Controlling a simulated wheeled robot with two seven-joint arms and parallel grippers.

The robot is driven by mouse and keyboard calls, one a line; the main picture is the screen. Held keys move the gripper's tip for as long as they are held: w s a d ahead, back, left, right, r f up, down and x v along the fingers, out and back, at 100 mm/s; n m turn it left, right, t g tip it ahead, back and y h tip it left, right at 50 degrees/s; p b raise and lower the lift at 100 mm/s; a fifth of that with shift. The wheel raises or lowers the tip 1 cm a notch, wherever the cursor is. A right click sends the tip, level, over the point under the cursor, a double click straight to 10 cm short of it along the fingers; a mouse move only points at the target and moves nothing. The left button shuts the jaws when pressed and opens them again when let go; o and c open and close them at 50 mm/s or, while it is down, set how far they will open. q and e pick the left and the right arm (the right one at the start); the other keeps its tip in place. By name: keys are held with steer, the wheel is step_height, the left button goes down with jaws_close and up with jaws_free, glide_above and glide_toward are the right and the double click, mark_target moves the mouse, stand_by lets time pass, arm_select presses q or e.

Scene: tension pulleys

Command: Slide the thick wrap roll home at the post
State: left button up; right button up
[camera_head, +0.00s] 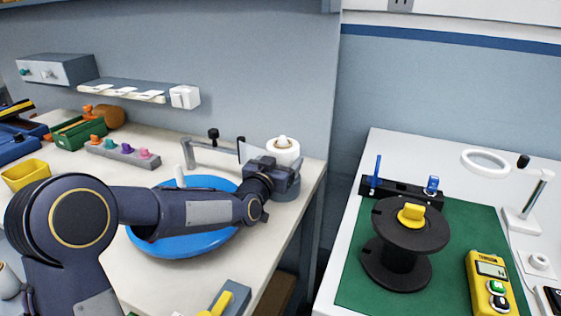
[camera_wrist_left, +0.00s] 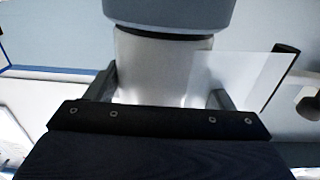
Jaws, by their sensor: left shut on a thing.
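The thick white wrap roll (camera_head: 283,152) is at the far right corner of the left bench, with a pale post top (camera_head: 282,141) showing in its centre. A blue-grey round base (camera_head: 288,188) is below it. My left gripper (camera_head: 274,168) reaches in from the left and is shut on the roll. In the left wrist view the roll (camera_wrist_left: 150,70) sits between the two fingers (camera_wrist_left: 162,92), close to the blue-grey base (camera_wrist_left: 170,12), with a dark line between them. I cannot tell if they touch. My right gripper is not in view.
A blue round dish (camera_head: 185,246) lies under my left arm. A grey bracket (camera_head: 205,150) stands left of the roll, and a clear sheet (camera_wrist_left: 235,75) shows beside the roll. The right bench has a black spool (camera_head: 400,240) on a green mat (camera_head: 360,285).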

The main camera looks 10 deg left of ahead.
arm_select(q)
steer(key=shift+f, duration=0.1)
steer(key=o, duration=1.3)
steer(key=shift+f, duration=0.1)
steer(key=v, duration=0.8)
steer(key=shift+b, duration=0.3)
